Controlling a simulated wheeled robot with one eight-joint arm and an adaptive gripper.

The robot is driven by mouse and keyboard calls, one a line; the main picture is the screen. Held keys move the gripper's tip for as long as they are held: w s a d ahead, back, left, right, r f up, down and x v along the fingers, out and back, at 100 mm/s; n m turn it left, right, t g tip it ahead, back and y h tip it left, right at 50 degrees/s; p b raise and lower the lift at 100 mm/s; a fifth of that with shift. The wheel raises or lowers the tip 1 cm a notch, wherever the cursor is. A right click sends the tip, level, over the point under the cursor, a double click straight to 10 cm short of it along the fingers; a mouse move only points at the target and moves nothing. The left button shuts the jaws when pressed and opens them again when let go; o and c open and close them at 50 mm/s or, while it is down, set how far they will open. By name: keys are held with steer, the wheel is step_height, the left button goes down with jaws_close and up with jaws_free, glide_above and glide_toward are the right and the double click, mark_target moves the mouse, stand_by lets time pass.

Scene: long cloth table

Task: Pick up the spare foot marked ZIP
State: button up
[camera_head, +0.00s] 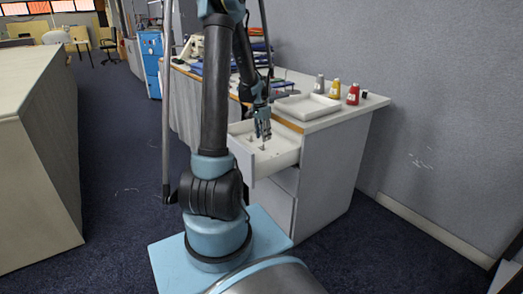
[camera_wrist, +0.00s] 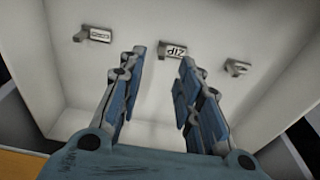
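The foot marked ZIP (camera_wrist: 172,50) is a small grey piece with a white label, lying in the open white drawer (camera_head: 284,158). In the wrist view it shows at the top centre, in the gap between the fingertips as seen from above. My gripper (camera_wrist: 163,58) is open and empty, pointing down into the drawer. In the head view my gripper (camera_head: 263,133) is over the drawer. How far the fingertips are above the foot is hard to tell.
Another labelled grey foot (camera_wrist: 94,35) lies to the left, and a third (camera_wrist: 237,67) to the right, its label hard to read. Drawer walls surround them. On the countertop stand a white tray (camera_head: 306,107), a yellow bottle (camera_head: 334,89) and a red bottle (camera_head: 353,94).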

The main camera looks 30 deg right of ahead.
steer(key=shift+w+f, duration=0.1)
steer(key=shift+f, duration=2.6)
jaws_close()
